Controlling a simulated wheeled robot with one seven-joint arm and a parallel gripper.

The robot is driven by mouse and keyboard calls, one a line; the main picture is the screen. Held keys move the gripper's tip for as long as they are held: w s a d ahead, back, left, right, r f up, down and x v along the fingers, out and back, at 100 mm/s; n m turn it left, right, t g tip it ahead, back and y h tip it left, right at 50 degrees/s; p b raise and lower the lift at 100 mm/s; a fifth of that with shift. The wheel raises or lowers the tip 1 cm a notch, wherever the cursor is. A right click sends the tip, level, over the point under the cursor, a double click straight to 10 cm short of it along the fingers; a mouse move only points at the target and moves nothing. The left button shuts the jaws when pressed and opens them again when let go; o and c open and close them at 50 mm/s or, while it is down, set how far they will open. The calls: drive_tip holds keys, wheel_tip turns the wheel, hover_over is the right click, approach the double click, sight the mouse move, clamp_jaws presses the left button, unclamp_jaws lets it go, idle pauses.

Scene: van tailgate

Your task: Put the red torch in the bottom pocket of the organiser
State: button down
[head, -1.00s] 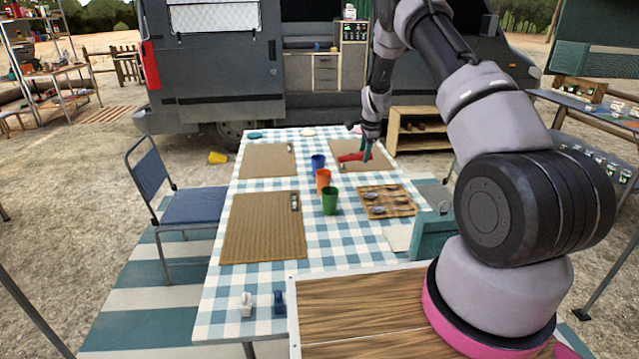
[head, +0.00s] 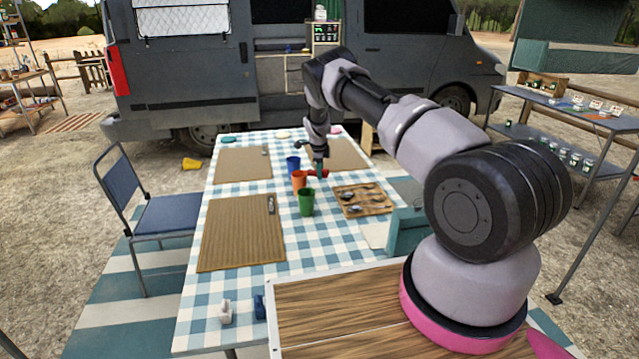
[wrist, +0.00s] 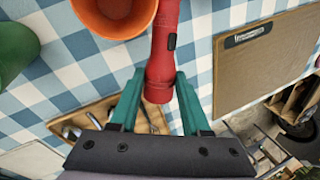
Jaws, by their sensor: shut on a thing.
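The red torch (wrist: 163,50) is between the teal fingers of my gripper (wrist: 158,88) in the wrist view. My gripper is shut on it near one end, and the rest points away past the orange cup. In the head view the torch (head: 318,173) shows small under my gripper (head: 319,168), over the far middle of the table, just right of the orange cup. Its height above the cloth is hard to tell. I cannot make out the organiser or its bottom pocket in these views.
Orange (head: 299,180), blue (head: 293,165) and green (head: 306,202) cups stand close to the torch on the checked table (head: 190,310). A wooden cutlery board (head: 375,207) lies to the right. A blue chair (head: 165,215) stands left; the van (head: 215,90) is behind.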

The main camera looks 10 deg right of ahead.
drive_tip(key=shift+f, duration=2.75)
drive_tip(key=shift+d+f, duration=0.1)
